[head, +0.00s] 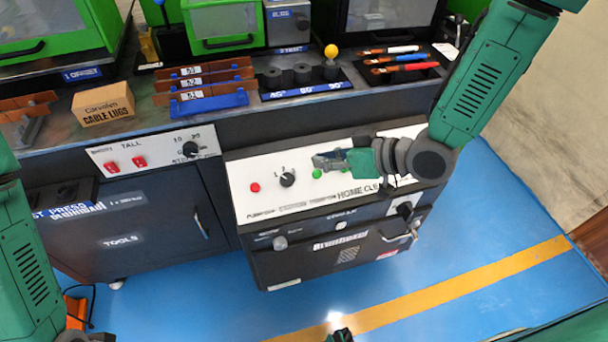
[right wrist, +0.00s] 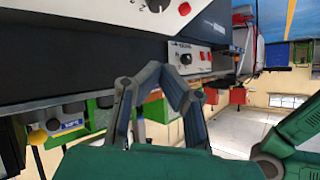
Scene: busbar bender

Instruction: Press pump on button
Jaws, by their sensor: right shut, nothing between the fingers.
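The pump panel is a white sloped control face (head: 270,165) on the front of the dark right-hand cabinet. It carries a red button (head: 254,187), a black selector knob (head: 287,180) and a green button (head: 317,173), with blurred pump labels below. My right gripper (head: 322,160) is shut and empty, its tips just above the green button in the head view; I cannot tell whether they touch it. In the right wrist view the closed fingers (right wrist: 158,73) point at the panel, where a knob (right wrist: 155,5) and red button (right wrist: 184,8) show.
The left cabinet has a smaller white panel (head: 155,150) with red switches. The worktop above holds a cable lugs box (head: 103,104), copper bars on blue racks (head: 205,85), bending dies (head: 300,76) and markers (head: 400,62). Blue floor in front is mostly open.

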